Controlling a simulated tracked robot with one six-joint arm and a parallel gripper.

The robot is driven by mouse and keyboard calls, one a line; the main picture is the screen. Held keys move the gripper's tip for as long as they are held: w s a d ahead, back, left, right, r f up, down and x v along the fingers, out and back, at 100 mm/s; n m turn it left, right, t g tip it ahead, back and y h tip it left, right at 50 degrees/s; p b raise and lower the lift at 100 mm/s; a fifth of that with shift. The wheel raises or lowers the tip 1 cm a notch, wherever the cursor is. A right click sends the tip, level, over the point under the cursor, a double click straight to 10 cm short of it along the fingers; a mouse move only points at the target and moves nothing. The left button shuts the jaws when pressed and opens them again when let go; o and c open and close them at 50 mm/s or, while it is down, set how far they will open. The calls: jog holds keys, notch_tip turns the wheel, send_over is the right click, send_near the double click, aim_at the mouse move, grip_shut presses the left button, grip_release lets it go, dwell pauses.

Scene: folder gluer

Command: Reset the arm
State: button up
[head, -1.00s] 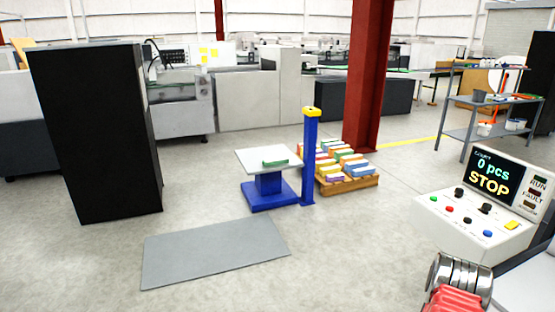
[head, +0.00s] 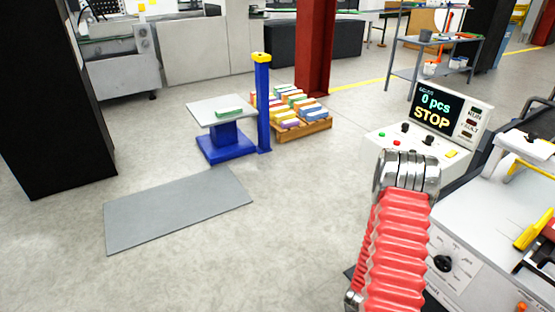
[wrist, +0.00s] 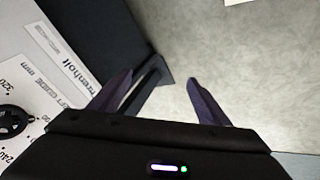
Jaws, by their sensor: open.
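My gripper (wrist: 150,95) shows in the wrist view with its two dark fingers spread apart and nothing between them. It is above the grey floor, beside a white machine panel with a dial and printed lettering. In the head view my arm, with a red ribbed sleeve and a silver joint, rises at the lower right in front of the machine. The gripper itself cannot be seen in the head view.
A control box (head: 438,118) reads "0 pcs STOP". A white machine (head: 475,240) stands at the right. A blue lift table (head: 226,148), a pallet of coloured packs (head: 305,134), a black cabinet (head: 60,120) and a grey mat (head: 178,212) stand or lie around clear floor.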

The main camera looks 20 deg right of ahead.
jog(key=w+a+r+y, duration=0.3)
jog(key=a+r, duration=0.5)
jog(key=r, duration=0.1)
jog(key=w+a+r+y, duration=0.2)
jog(key=a+r, duration=0.6)
jog(key=r, duration=0.2)
jog(key=s+a+r+n+t, duration=0.1)
jog(key=a+r, duration=0.4)
jog(key=r, duration=0.5)
jog(key=s+a+r+n+t, duration=0.1)
jog(key=s+a+r, duration=0.3)
jog(key=r, duration=0.6)
jog(key=s+a+r+n+t, duration=0.1)
jog(key=s+a+r+n, duration=0.1)
jog(key=a+r, duration=0.5)
notch_tip(320, 180, up, 4)
jog(key=shift+s+a+f+n+t, duration=0.2)
jog(key=shift+a+n+t, duration=0.1)
jog(key=shift+a+n, duration=0.1)
jog(key=shift+c, duration=0.4)
